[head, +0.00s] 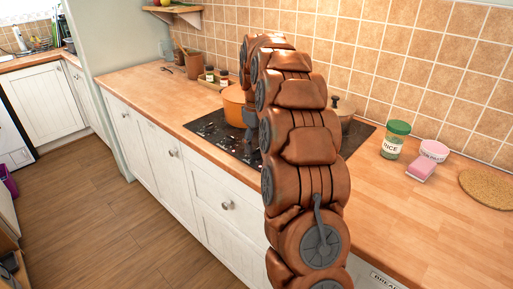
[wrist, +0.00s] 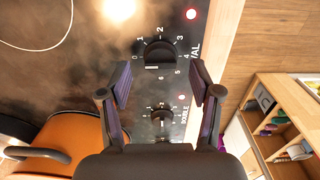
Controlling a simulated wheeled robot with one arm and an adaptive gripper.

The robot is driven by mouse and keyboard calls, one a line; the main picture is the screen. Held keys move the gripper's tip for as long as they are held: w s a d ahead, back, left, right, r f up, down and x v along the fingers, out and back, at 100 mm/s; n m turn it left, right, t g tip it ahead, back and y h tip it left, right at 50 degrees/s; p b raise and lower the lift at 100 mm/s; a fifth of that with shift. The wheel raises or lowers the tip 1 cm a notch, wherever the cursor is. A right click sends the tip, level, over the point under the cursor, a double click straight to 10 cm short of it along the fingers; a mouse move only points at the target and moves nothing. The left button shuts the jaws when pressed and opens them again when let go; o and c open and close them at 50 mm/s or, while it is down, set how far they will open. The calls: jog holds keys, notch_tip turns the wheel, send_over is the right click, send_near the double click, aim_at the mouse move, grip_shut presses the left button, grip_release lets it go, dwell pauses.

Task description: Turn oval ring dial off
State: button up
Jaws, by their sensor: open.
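The oval ring dial (wrist: 158,52) is a black knob on the dark hob, with white numbers around it and the partly hidden letters "VAL" beside it. A pale mark shows on its lower edge; I cannot tell which number it points to.
An orange pot (wrist: 62,140) stands close at the left in the wrist view and also shows on the hob in the head view (head: 233,98). A green-lidded jar (head: 396,139) and pink sponge (head: 421,168) sit right of the hob (head: 210,130).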

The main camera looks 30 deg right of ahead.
aim_at(256, 150)
notch_tip(256, 150, up, 10)
dwell(0.6)
dwell(0.5)
